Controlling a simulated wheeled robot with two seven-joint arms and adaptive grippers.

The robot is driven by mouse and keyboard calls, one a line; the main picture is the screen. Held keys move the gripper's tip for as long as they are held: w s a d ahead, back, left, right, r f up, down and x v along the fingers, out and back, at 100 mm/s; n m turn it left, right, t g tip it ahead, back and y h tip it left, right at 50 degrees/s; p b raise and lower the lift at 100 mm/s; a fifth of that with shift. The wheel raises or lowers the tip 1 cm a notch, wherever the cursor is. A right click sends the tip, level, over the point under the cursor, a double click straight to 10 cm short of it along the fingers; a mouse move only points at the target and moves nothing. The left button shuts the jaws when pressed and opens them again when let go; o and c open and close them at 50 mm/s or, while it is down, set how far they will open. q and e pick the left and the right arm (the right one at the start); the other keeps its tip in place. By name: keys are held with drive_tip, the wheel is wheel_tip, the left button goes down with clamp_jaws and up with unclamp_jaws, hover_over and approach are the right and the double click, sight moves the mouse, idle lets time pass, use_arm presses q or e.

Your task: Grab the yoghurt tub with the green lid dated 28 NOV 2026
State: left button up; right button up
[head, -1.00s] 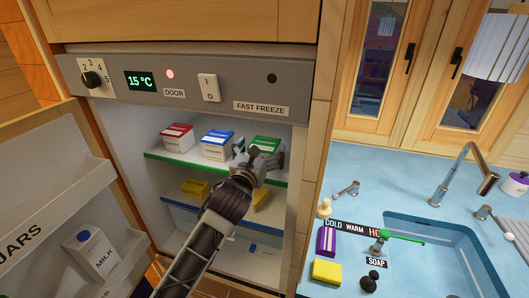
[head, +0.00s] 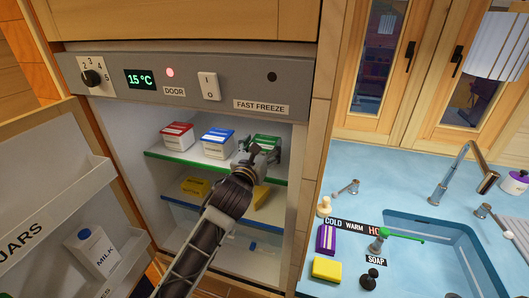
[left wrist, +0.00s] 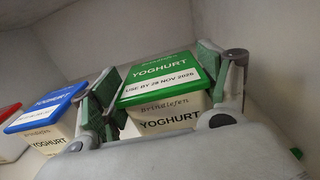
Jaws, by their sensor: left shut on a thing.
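The green-lidded yoghurt tub (head: 266,141) stands at the right end of the fridge's upper shelf. In the left wrist view its lid (left wrist: 160,72) reads "YOGHURT" and "USE BY 28 NOV 2026". My left gripper (head: 260,153) reaches into the fridge and is shut on this tub, with one finger on each side of it in the left wrist view (left wrist: 165,95). The gripper hides part of the tub in the head view. My right gripper is not in view.
A blue-lidded tub (head: 217,143) and a red-lidded tub (head: 177,136) stand left of it on the green-edged shelf (head: 190,161). The open fridge door (head: 50,190) holds a milk carton (head: 92,251). A sink counter is at right.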

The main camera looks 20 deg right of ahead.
use_arm(q)
drive_tip(key=shift+c, duration=1.2)
drive_tip(key=shift+r, duration=0.3)
drive_tip(key=shift+r+b, duration=0.35)
drive_tip(key=shift+r, duration=1.2)
drive_tip(key=b+v, duration=0.3)
drive_tip(key=v, duration=1.5)
drive_tip(key=shift+w+a, duration=0.1)
drive_tip(key=shift+w, duration=0.05)
